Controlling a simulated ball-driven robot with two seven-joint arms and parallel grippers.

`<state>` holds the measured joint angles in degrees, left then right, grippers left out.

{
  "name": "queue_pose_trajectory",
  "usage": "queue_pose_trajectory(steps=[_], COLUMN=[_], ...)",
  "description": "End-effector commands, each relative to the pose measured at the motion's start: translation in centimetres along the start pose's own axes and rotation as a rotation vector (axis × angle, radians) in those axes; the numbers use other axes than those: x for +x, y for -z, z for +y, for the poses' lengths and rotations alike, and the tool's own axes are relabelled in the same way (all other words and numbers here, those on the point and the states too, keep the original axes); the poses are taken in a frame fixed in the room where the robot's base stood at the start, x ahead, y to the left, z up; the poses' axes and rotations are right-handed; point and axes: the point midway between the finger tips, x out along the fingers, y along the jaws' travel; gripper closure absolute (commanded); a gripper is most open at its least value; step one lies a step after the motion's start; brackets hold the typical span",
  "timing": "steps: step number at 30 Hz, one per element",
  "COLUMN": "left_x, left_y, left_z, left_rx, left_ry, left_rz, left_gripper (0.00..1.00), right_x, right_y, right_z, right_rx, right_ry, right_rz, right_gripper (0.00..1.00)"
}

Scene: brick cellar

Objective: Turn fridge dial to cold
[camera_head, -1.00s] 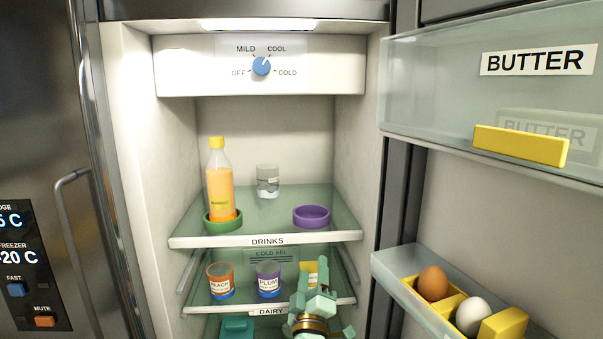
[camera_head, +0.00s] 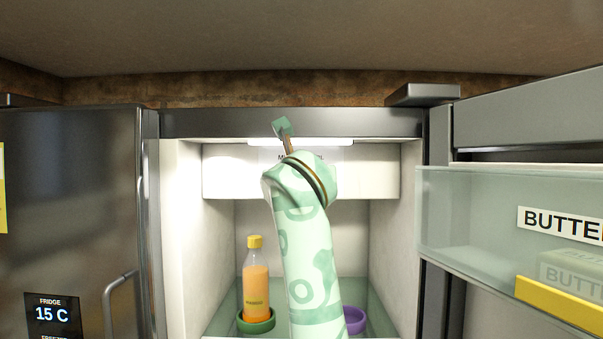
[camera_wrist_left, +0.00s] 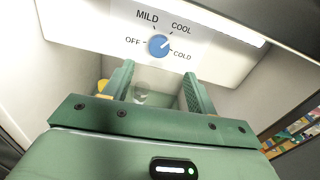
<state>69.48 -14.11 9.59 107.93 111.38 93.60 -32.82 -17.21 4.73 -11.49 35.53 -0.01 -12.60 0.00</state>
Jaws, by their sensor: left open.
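The blue fridge dial (camera_wrist_left: 158,46) sits on a white control panel with the marks OFF, MILD, COOL and COLD, seen in the left wrist view. Its white pointer is aimed to the upper right, seemingly around COOL, though the tilted view makes this hard to tell exactly. My left gripper (camera_wrist_left: 158,72) is open and empty, its two fingers either side of a gap just below the dial and apart from it. My right gripper is out of view.
The fridge is open. An orange bottle (camera_head: 256,290) in a green ring (camera_head: 257,324) and a purple ring (camera_head: 355,320) are on the shelf below. The door with its butter compartment (camera_head: 470,215) stands open at right. Fridge side walls flank the arm.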

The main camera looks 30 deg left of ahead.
Motion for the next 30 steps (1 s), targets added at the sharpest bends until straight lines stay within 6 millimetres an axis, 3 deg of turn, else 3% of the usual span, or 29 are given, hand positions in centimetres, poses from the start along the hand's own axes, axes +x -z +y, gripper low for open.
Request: queue_pose_trajectory(steps=[6,12,18,26,30], left_x=[5.7,9.3,10.8,10.9,10.8], left_y=[-0.2,-0.2,0.0,0.0,0.0], left_z=[0.1,0.1,0.0,0.0,0.0], left_rx=[0.004,0.003,0.002,0.002,0.002], left_ry=[-0.004,-0.004,-0.003,-0.003,-0.003], left_rz=[0.003,0.002,0.001,0.0,0.0], left_gripper=[0.43,0.43,0.43,0.43,0.82], right_x=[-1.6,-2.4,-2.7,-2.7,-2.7], right_y=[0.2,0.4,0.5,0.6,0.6], right_z=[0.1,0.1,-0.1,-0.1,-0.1], right_rx=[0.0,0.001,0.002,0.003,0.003], right_ry=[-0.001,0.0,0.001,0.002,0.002], right_rz=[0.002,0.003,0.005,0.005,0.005], right_gripper=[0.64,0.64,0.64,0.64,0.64])
